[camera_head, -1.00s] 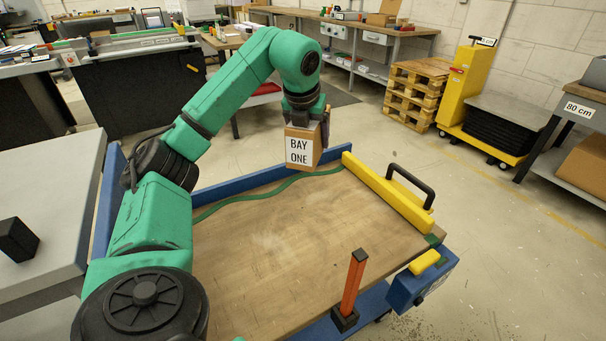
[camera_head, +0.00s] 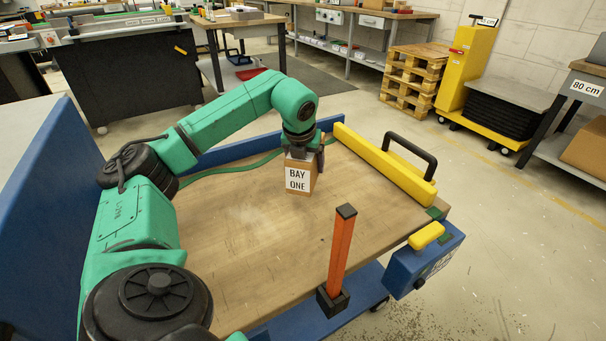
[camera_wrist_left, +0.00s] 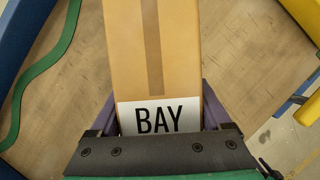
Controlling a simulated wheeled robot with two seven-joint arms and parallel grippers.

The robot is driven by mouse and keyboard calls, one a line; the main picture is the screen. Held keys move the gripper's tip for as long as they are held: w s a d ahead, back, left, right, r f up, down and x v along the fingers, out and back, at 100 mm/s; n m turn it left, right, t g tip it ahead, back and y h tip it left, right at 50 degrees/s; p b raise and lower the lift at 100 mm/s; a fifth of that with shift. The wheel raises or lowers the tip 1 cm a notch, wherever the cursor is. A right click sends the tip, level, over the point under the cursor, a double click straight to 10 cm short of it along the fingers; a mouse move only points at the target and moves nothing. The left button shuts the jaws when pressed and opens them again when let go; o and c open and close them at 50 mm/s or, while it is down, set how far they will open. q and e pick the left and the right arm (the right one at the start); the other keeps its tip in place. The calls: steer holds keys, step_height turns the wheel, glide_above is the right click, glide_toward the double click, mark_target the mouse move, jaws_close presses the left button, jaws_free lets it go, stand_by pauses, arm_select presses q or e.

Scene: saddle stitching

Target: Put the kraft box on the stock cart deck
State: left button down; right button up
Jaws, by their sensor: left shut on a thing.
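The kraft box (camera_head: 300,180) is a small brown carton with a white label reading BAY ONE. My left gripper (camera_head: 301,157) is shut on its top part, and the box is upright, over the wooden deck of the stock cart (camera_head: 250,240). In the head view its bottom looks at or close to the deck; I cannot tell whether it touches. In the left wrist view the box (camera_wrist_left: 155,50), with a tape strip along it, sits between the fingers of the left gripper (camera_wrist_left: 160,125). My right gripper is not in view.
The deck has a blue rail (camera_head: 235,150) at the back, a yellow bar (camera_head: 385,165) at the right and an orange post (camera_head: 341,250) at the front. A green strap (camera_head: 235,168) lies along the back. Much of the deck's middle is clear.

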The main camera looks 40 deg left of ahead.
mark_target(306, 161)
arm_select(q)
step_height(306, 161, down, 7)
steer(key=shift+r+b, duration=0.1)
steer(key=shift+b, duration=0.45)
jaws_free()
steer(key=shift+d, duration=0.1)
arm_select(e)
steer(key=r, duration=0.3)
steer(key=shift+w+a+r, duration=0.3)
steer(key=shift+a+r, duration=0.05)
arm_select(q)
steer(key=shift+r, duration=0.15)
steer(key=p+v, duration=0.2)
steer(key=v, duration=0.9)
steer(key=shift+s+r, duration=0.25)
steer(key=shift+r, duration=0.15)
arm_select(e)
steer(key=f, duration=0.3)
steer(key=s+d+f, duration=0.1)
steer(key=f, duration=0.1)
